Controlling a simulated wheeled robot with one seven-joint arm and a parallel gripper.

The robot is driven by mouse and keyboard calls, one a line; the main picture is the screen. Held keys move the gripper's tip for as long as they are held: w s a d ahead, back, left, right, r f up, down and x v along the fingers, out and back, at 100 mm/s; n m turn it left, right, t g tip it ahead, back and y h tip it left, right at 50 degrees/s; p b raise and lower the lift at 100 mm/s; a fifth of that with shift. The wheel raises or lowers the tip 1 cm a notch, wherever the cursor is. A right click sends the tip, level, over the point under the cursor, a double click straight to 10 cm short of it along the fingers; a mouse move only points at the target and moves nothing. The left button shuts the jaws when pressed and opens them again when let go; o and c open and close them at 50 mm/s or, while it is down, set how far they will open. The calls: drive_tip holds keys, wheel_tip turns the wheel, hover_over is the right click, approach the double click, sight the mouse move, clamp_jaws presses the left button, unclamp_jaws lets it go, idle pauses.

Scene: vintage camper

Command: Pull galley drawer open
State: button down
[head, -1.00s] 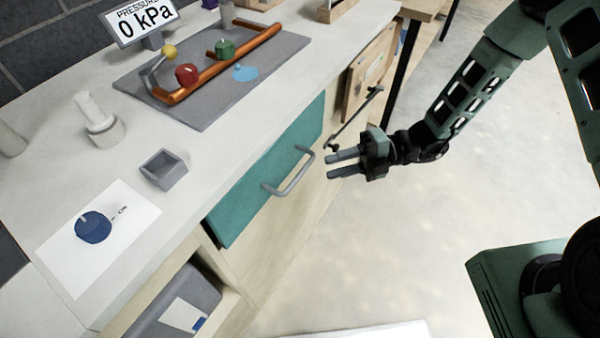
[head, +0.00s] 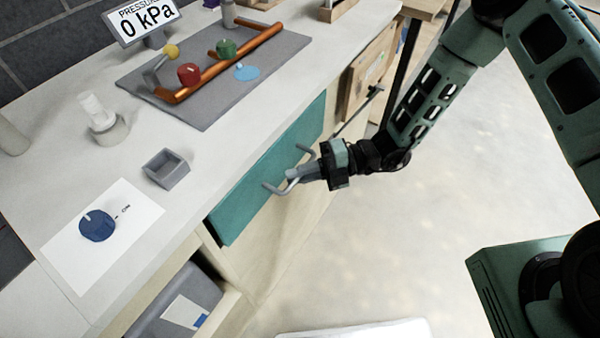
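The galley drawer has a teal front (head: 245,197) and sits flush under the white counter in the head view. Its grey bar handle (head: 271,188) stands out from the front. My gripper (head: 294,174) is at the middle of the handle, with its fingers pointing left at the bar. The fingers overlap the handle in the picture and hide its middle part. I cannot tell whether they are closed on the bar or still apart around it.
On the counter (head: 215,158) are a small grey open box (head: 166,169), a blue knob (head: 97,225) on a white sheet, and a copper pipe (head: 215,70) with coloured knobs on a grey mat. Below left is an open cubby with a grey bin (head: 180,300).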

drive_tip(key=shift+s, duration=0.1)
drive_tip(key=s+d+p, duration=0.2)
drive_tip(key=s+d, duration=0.7)
drive_tip(key=d, duration=0.3)
drive_tip(key=s+d+p, duration=0.3)
drive_tip(key=s+d, duration=0.7)
drive_tip(key=d, duration=0.2)
drive_tip(key=shift+d, duration=0.4)
drive_tip(key=c, duration=1.5)
unclamp_jaws()
drive_tip(key=w+d+r+b, duration=0.2)
drive_tip(key=d+b, duration=0.1)
drive_tip(key=d, duration=1.4)
drive_tip(key=shift+r, duration=0.2)
drive_tip(key=shift+w, duration=0.1)
